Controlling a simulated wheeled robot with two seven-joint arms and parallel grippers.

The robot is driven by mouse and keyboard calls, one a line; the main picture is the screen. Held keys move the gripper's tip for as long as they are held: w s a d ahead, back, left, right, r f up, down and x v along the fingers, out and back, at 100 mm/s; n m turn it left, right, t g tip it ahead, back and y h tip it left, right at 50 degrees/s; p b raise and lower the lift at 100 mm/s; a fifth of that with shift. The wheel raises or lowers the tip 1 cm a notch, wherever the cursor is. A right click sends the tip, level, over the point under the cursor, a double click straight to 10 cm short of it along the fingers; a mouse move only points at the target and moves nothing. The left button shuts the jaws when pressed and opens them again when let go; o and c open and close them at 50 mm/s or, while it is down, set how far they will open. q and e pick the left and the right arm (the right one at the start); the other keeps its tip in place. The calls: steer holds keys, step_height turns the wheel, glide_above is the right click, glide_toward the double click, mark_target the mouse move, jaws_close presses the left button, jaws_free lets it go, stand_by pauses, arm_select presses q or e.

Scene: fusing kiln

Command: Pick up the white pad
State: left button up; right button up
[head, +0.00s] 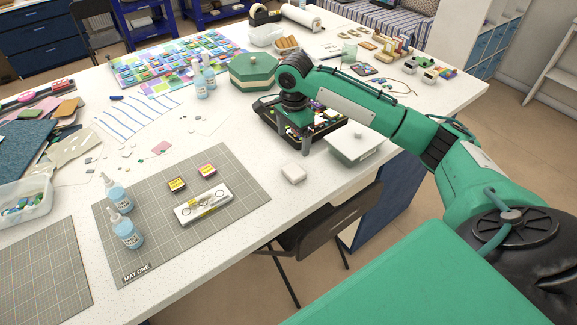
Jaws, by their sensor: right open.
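A small white pad (293,173) with rounded edges lies on the white table near its front edge, right of the grey cutting mat. My right gripper (296,143) points down above and behind the pad, in front of a dark tray (268,112) of colourful glass pieces. Its fingers are apart, with nothing visible between them. The pad is clear of the fingers in the picture. My left gripper is not in view.
A lidded white box (352,147) stands close right of the gripper, and a green octagonal box (254,72) behind it. Mat one (240,178) holds two glue bottles, two small boxes and a white case. A dark chair (318,225) stands before the table.

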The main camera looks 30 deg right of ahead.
mark_target(294, 170)
step_height(294, 170, down, 6)
steer(key=shift+s+f+p, duration=0.15)
steer(key=shift+p, duration=0.35)
steer(key=shift+f, duration=0.4)
steer(key=shift+f+p, duration=0.35)
steer(key=shift+f, duration=0.1)
step_height(294, 170, down, 4)
steer(key=shift+d+r+p, duration=0.1)
steer(key=shift+r+p, duration=0.05)
steer(key=shift+p, duration=0.55)
steer(key=shift+f, duration=0.45)
steer(key=c, duration=0.8)
steer(key=shift+c, duration=1.2)
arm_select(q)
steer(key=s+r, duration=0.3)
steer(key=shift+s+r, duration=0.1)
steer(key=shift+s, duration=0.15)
